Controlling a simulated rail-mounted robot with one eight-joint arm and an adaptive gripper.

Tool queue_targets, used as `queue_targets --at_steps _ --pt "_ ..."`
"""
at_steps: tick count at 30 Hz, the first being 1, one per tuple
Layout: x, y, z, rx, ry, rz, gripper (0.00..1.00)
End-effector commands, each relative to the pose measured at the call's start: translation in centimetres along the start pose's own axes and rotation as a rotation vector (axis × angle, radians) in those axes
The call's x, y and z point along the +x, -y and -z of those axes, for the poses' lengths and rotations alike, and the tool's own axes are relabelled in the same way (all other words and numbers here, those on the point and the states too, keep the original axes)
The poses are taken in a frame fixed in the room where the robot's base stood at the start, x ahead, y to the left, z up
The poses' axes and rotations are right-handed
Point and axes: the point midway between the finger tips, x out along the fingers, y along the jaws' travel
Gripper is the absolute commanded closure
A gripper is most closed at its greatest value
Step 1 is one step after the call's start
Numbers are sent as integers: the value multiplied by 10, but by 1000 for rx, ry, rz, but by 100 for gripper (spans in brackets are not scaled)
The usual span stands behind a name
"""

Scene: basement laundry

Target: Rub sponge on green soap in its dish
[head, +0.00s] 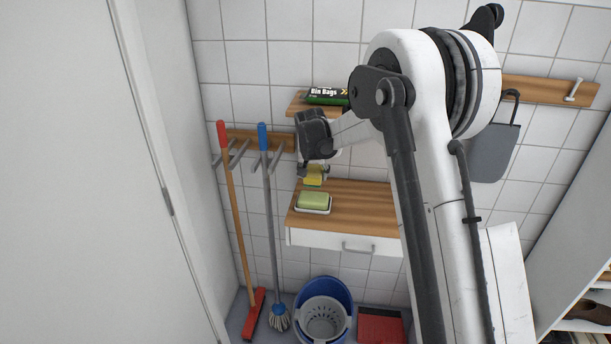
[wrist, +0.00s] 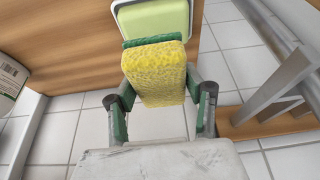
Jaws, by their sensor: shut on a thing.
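The sponge (wrist: 157,72), yellow with a green scouring side, is held between the two fingers of my gripper (wrist: 160,108) in the wrist view. It shows small in the head view (head: 313,176), under my gripper (head: 313,172) and above the wooden counter. The green soap (head: 314,200) lies in its white dish (head: 314,211) on the counter, just below and nearer than the sponge. In the wrist view the soap (wrist: 157,18) is beyond the sponge, which hides part of it. In the head view the sponge looks apart from the soap.
The wooden counter (head: 350,217) has a drawer below it. A shelf with bin bags (head: 327,96) is above. A blue bucket (head: 346,291) stands on the floor. A white tub (wrist: 10,80) shows in the wrist view.

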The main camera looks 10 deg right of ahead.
Motion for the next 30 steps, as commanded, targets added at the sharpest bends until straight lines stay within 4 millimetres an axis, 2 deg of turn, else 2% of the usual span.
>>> queue_targets --at_steps 8,21,30 --pt "12 -1 -3 4 0 -2 76" --pt "50 -1 -19 4 0 -1 76" --pt "56 -1 -22 4 0 -1 76"
